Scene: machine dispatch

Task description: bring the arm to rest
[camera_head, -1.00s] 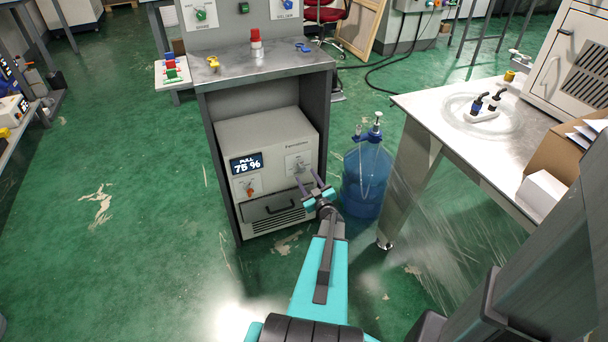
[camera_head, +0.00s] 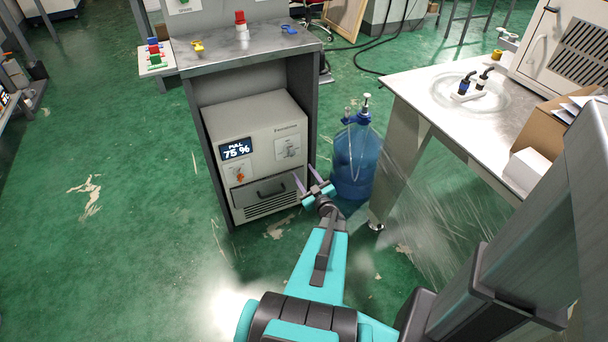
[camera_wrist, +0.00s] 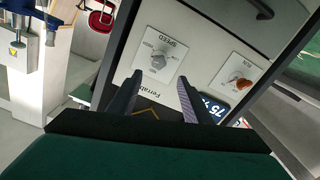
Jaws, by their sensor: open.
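My gripper (camera_head: 308,186) is at the end of my turquoise arm, in front of the lower right part of a white machine box. Its two fingers are apart with nothing between them. In the wrist view my gripper (camera_wrist: 156,100) also shows two separate fingers over the machine's front panel. The machine (camera_head: 262,150) sits in a grey cabinet, and its display (camera_head: 236,149) reads "PULL 75 %". An orange knob (camera_head: 239,174) is below the display, and it also shows in the wrist view (camera_wrist: 239,86). A grey SPEED knob (camera_wrist: 158,60) is beside it in the wrist view.
A blue water bottle (camera_head: 353,165) with a pump stands right of the cabinet, close to my gripper. A metal table (camera_head: 425,95) is at the right. The cabinet top (camera_head: 265,48) holds small coloured items.

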